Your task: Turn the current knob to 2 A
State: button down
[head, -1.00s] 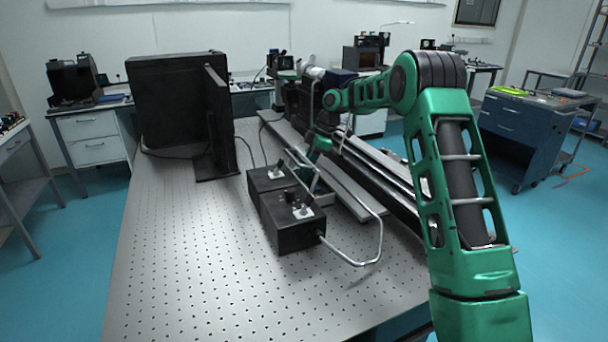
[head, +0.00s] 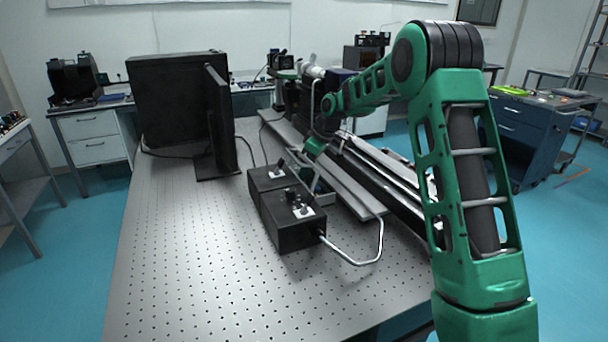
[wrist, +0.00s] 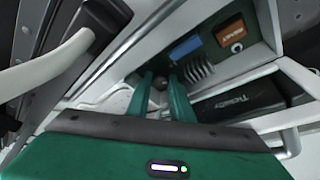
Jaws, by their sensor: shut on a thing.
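In the wrist view my gripper (wrist: 163,88) has its two green fingers close together around a small grey round piece (wrist: 160,81), which looks like a knob. The fingers hide most of it, and I cannot read its setting or any scale. Beside it is a green circuit board (wrist: 225,57) with a blue part (wrist: 185,46), an orange part and a coil, inside a pale-walled housing. In the head view the green end of my arm (head: 315,146) reaches down behind the black boxes; the fingertips and knob are not clear there.
Two black boxes (head: 287,238) with small controls on top stand on the perforated optical table (head: 180,275). A bent metal rod (head: 372,258) loops out at their right. A black monitor (head: 180,100) stands behind left. A long rail (head: 385,175) runs along the right. The front left is clear.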

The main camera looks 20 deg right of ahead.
jog(key=shift+w+d+r, duration=0.1)
jog(key=shift+w+r, duration=0.05)
jog(key=shift+w, duration=0.05)
jog(key=c, duration=1.8)
grip_release()
jog(key=shift+c, duration=0.2)
jog(key=v, duration=1)
jog(key=shift+r, duration=0.25)
jog(key=shift+s+d, duration=0.1)
jog(key=shift+d, duration=0.05)
